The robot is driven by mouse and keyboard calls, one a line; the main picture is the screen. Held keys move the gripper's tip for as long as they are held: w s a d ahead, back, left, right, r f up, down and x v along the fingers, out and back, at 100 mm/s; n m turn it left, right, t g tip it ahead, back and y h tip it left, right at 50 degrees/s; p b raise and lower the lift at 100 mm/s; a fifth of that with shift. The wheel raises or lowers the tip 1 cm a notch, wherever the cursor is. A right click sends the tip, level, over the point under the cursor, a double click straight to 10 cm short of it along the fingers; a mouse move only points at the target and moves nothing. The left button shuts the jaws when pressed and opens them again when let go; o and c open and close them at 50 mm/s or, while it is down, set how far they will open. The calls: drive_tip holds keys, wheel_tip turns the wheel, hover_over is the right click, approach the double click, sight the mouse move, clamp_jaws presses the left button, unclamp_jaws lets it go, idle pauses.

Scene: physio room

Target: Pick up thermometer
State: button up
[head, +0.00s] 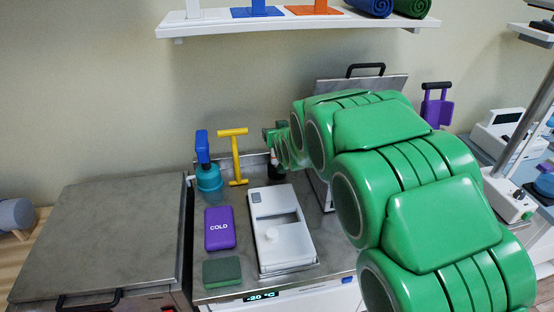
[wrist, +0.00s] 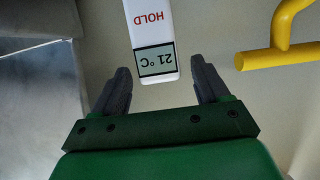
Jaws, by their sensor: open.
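The thermometer (wrist: 152,28) is a white slim body with red HOLD lettering and a grey display reading 21 °C, upside down in the wrist view. Its display end reaches between the tips of my gripper (wrist: 161,72). The dark fingers are open, one on each side, with a visible gap to the thermometer on both sides. Its other end is cut off by the top of the wrist view. In the head view my green arm reaches to the back of the counter and largely hides the gripper area.
A white lidded box (head: 283,245), purple COLD pack (head: 219,228) and green sponge (head: 222,271) lie in front. A shelf (head: 290,22) hangs above.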

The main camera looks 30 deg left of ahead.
drive_tip(key=shift+x, duration=0.9)
drive_tip(key=shift+w+a+f, duration=0.2)
drive_tip(key=shift+w+a, duration=0.2)
clamp_jaws()
